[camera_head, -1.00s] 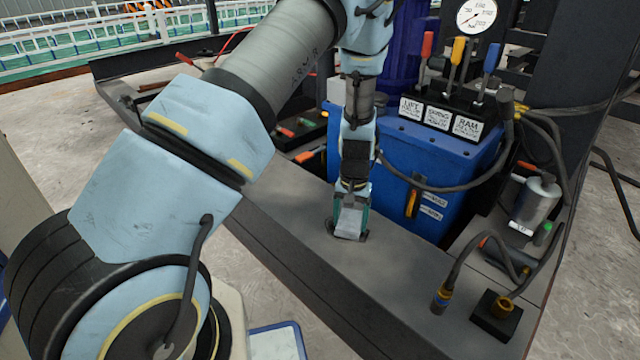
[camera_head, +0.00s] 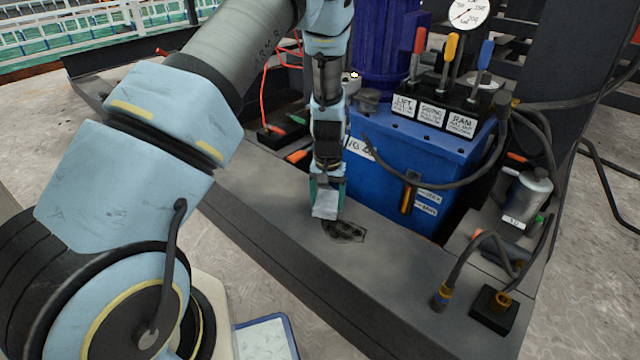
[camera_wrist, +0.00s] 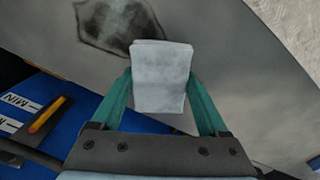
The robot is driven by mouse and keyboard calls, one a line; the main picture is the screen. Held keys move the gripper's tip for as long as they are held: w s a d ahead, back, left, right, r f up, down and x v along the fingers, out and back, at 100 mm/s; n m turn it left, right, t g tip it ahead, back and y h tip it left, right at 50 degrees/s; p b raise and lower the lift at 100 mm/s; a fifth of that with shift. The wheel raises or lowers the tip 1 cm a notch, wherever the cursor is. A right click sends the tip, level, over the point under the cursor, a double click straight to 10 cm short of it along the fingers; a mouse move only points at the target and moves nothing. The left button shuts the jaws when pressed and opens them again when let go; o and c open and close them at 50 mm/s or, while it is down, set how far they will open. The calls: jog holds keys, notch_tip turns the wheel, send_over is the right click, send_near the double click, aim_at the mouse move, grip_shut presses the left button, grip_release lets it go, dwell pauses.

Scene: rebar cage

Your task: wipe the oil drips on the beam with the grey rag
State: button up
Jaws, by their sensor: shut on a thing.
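My gripper (camera_head: 327,192) is shut on the grey rag (camera_head: 325,206), a pale folded pad. In the wrist view the rag (camera_wrist: 160,78) sits between the two green fingers of my gripper (camera_wrist: 161,90). The rag is at the top of the dark grey beam (camera_head: 290,240); whether it touches the surface I cannot tell. A dark oil patch (camera_head: 345,231) lies on the beam just right of and nearer than the rag. In the wrist view the oil patch (camera_wrist: 118,24) shows beyond the rag, which overlaps its edge.
A blue hydraulic unit (camera_head: 400,180) with levers and a gauge (camera_head: 468,14) stands behind the beam. A black hose (camera_head: 440,186) loops across its front. A metal canister (camera_head: 528,195) and a black block with a hose fitting (camera_head: 494,309) are at the right. The beam's front stretch is clear.

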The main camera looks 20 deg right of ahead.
aim_at(327, 200)
jog(key=shift+r+p, duration=2)
jog(key=shift+r, duration=0.65)
